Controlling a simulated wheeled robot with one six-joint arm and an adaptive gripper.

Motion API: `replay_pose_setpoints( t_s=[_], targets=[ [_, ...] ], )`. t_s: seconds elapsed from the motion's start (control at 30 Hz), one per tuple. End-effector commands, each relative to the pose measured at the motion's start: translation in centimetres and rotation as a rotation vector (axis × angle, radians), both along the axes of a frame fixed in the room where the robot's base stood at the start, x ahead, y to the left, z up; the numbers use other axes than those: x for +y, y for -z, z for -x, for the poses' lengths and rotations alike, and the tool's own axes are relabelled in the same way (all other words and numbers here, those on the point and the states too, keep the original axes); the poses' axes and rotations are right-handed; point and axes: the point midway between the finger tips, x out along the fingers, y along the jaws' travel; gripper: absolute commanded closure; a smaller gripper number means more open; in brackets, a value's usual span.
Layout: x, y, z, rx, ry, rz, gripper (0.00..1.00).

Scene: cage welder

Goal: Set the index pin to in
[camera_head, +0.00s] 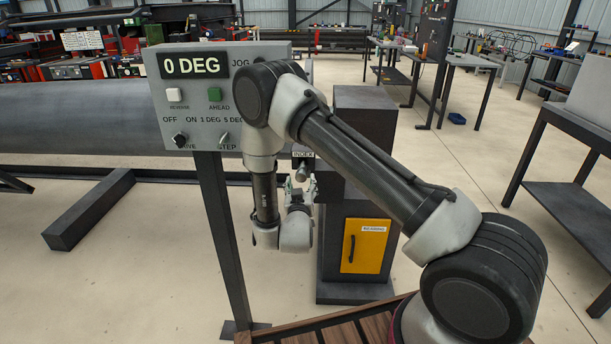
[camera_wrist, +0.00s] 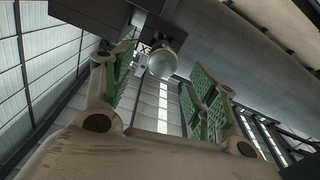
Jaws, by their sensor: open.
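The index pin shows as a small grey round-ended knob (camera_head: 303,172) below the INDEX label (camera_head: 303,154), on the dark machine housing. In the wrist view its pale rounded end (camera_wrist: 162,63) points toward the camera from a dark mount. My gripper (camera_head: 301,187) is just below the knob in the head view, partly hidden by my wrist. In the wrist view my gripper (camera_wrist: 163,80) is open, with green-padded fingers on either side of the knob's line. The knob appears near the fingertips, and I cannot tell whether they touch. How far the pin sits in is unclear.
A grey control panel (camera_head: 220,125) reading 0 DEG stands on a post left of my arm. A dark pedestal with a yellow door (camera_head: 365,245) stands below the housing. A large grey pipe (camera_head: 80,115) runs behind. A dark workbench (camera_head: 570,125) stands right.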

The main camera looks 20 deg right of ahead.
Motion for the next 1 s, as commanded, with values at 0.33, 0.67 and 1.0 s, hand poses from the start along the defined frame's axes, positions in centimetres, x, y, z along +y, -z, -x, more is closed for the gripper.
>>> replay_pose_setpoints(
  t_s=[0.33,0.67,1.0],
  targets=[
    [-1.6,0.0,-5.1,0.002,0.0,-0.002,0.42],
    [-1.7,0.0,-5.7,0.003,-0.002,-0.001,0.42],
    [-1.7,0.0,-5.7,0.003,-0.002,-0.001,0.98]
  ],
)
